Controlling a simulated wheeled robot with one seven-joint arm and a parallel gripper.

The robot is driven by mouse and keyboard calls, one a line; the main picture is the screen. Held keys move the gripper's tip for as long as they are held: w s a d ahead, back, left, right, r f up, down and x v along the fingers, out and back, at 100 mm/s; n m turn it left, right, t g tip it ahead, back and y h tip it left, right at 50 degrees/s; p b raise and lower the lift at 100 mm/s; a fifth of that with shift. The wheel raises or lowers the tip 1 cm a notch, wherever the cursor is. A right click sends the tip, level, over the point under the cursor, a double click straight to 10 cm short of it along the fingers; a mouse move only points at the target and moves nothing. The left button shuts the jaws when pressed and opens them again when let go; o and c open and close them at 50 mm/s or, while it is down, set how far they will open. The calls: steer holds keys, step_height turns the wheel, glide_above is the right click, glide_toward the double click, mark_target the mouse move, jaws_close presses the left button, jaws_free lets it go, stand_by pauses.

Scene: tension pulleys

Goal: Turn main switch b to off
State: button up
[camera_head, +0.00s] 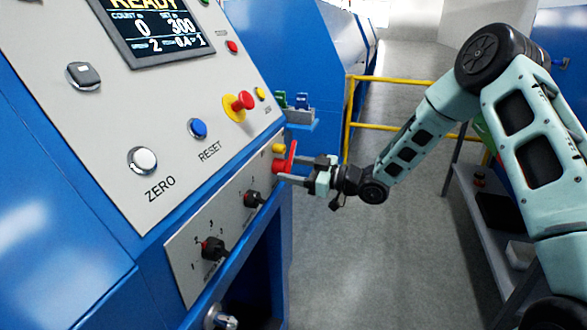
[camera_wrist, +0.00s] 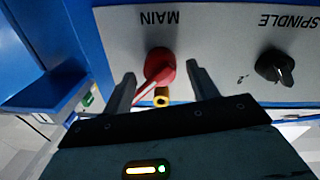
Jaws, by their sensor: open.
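The red main switch (camera_head: 281,166) sits on the lower grey panel at its right end. Its lever (camera_head: 293,151) points up and slightly right in the head view. In the wrist view the panel appears upside down, and the red knob (camera_wrist: 160,64) lies under the label MAIN (camera_wrist: 160,18) with its lever slanting to the lower left. My gripper (camera_head: 290,171) is open in front of the switch. In the wrist view its fingers (camera_wrist: 160,78) stand on either side of the knob and lever. I cannot tell whether either finger touches it.
A yellow part (camera_head: 278,148) is beside the switch. A black spindle knob (camera_head: 253,197) and another black knob (camera_head: 212,248) are on the same panel. Above are a red emergency button (camera_head: 242,101), a blue RESET button (camera_head: 198,128) and a white ZERO button (camera_head: 143,160). A yellow rail (camera_head: 349,115) stands behind.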

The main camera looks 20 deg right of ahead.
steer(key=shift+c, duration=0.3)
jaws_close()
